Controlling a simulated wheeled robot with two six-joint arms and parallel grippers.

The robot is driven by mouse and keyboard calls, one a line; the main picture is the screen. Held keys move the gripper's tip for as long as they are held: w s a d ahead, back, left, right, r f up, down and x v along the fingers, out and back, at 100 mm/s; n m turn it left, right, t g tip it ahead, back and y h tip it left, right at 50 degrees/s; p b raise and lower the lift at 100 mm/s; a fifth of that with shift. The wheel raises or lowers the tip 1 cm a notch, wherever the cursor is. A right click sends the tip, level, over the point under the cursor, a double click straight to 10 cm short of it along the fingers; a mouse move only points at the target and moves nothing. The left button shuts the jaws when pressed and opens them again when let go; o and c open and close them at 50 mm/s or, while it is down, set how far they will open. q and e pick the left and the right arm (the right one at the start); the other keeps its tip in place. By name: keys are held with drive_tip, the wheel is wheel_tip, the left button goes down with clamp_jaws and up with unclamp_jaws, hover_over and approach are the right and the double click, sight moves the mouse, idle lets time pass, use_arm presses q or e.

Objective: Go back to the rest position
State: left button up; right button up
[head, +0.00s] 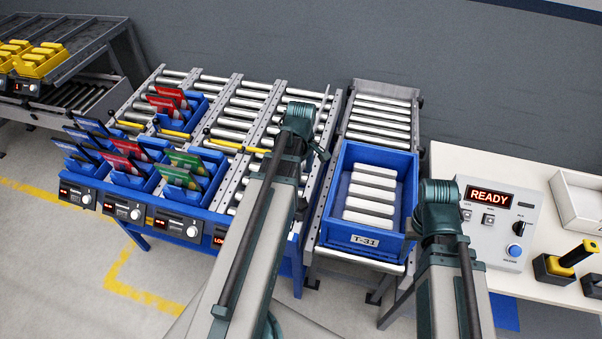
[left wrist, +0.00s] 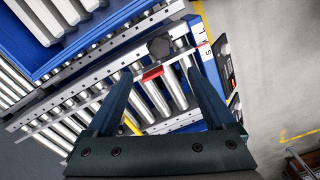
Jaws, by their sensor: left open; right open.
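My left gripper (left wrist: 160,72) shows in the left wrist view with its two dark fingers spread and nothing held between them. It is over the roller lane beside the blue tote. In the head view my left arm reaches up over the roller lanes, and its fingers are mostly hidden behind the arm. My right arm reaches in at the lower right of the head view, in front of the blue tote's right side. My right gripper does not show there.
The blue tote (head: 361,240), holding several white bars, sits on a roller conveyor (head: 380,117). Blue bins with red, blue and green cards (head: 183,171) stand left. A control box (head: 497,222) reading READY is on the right table (head: 470,160). Floor (head: 60,250) is clear lower left.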

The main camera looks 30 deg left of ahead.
idle(0.5)
use_arm(q)
drive_tip(key=s+d+f+m+b, duration=0.1)
drive_tip(key=s+d+m, duration=0.1)
drive_tip(key=d+m, duration=0.4)
drive_tip(key=s+d+f+m+b, duration=0.1)
drive_tip(key=s+d+m+b, duration=0.1)
drive_tip(key=d+m, duration=0.5)
drive_tip(key=s+d+f+m+y+b, duration=0.1)
drive_tip(key=s+d+f+m, duration=0.1)
drive_tip(key=s+d+m, duration=0.2)
drive_tip(key=d+m, duration=0.3)
drive_tip(key=d, duration=0.4)
drive_tip(key=shift+s+d, duration=0.15)
drive_tip(key=shift+d, duration=0.25)
